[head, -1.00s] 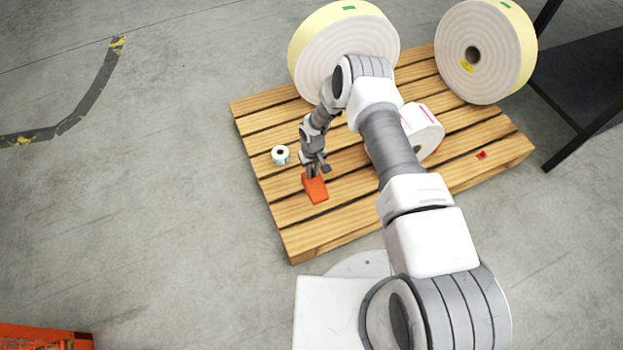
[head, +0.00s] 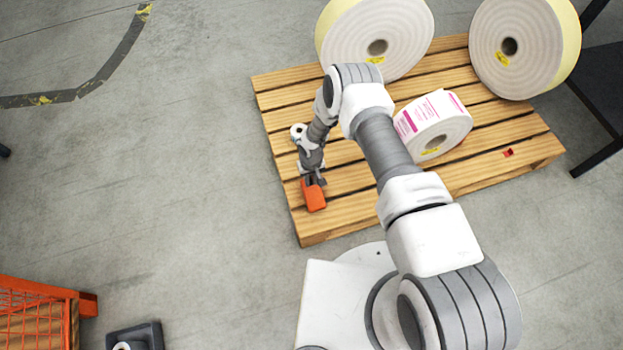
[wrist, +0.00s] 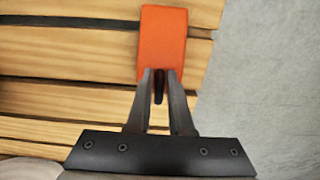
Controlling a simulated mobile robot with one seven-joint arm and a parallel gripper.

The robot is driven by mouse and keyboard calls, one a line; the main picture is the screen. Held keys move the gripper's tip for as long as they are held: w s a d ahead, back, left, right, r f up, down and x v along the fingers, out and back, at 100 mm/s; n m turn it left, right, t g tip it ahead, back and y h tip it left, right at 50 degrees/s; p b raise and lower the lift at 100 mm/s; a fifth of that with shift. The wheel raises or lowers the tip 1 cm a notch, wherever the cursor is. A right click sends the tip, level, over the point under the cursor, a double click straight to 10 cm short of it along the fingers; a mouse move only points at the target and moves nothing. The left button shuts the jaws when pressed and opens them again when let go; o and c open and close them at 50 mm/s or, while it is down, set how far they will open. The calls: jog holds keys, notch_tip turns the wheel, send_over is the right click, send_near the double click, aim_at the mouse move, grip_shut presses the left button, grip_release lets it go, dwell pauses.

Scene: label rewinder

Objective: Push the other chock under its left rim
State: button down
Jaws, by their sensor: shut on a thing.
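My gripper (head: 313,180) is shut on an orange chock (head: 314,196) above the front left part of the wooden pallet (head: 345,212). In the wrist view the fingers (wrist: 160,82) close on the near end of the chock (wrist: 163,40). I cannot tell whether the chock touches the boards. A white label roll with pink print (head: 432,125) lies on the pallet, to the right of my gripper and apart from it.
Two big cream rolls, one at the back middle (head: 375,32) and one at the back right (head: 515,45), stand at the pallet's far side. A small red item (head: 508,152) lies at right. Dark furniture (head: 600,80) stands beyond.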

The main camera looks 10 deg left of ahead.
jog(key=shift+f, duration=0.1)
jog(key=shift+f, duration=0.15)
jog(key=c, duration=0.8)
grip_release()
notch_tip(320, 180, up, 18)
jog(key=p, duration=0.7)
jog(key=shift+s+f, duration=0.2)
